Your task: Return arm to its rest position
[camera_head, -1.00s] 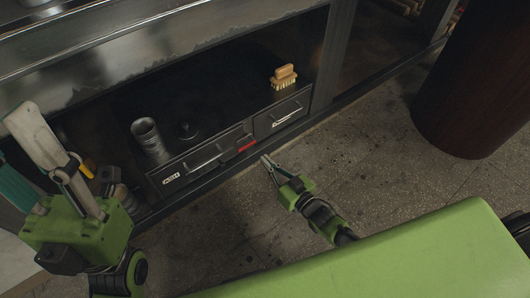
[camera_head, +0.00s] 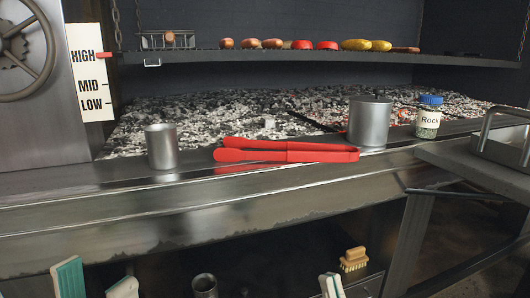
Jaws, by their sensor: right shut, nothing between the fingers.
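My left gripper (camera_head: 95,284) shows at the bottom left, only its two pale, teal-edged fingertips in view. They stand apart with nothing seen between them. My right gripper (camera_head: 331,286) shows at the bottom edge, right of centre, with its fingertips together and empty. It is left of the scrub brush (camera_head: 354,260), apart from it in the picture. The rest of both arms is out of view below.
Red tongs (camera_head: 285,150), a metal cup (camera_head: 161,147), a lidded pot (camera_head: 370,121) and a blue-capped jar (camera_head: 429,116) stand along the grill's front ledge (camera_head: 220,205). Food lies on the rack (camera_head: 220,58) above the coals. A metal cylinder (camera_head: 205,286) is on the lower shelf.

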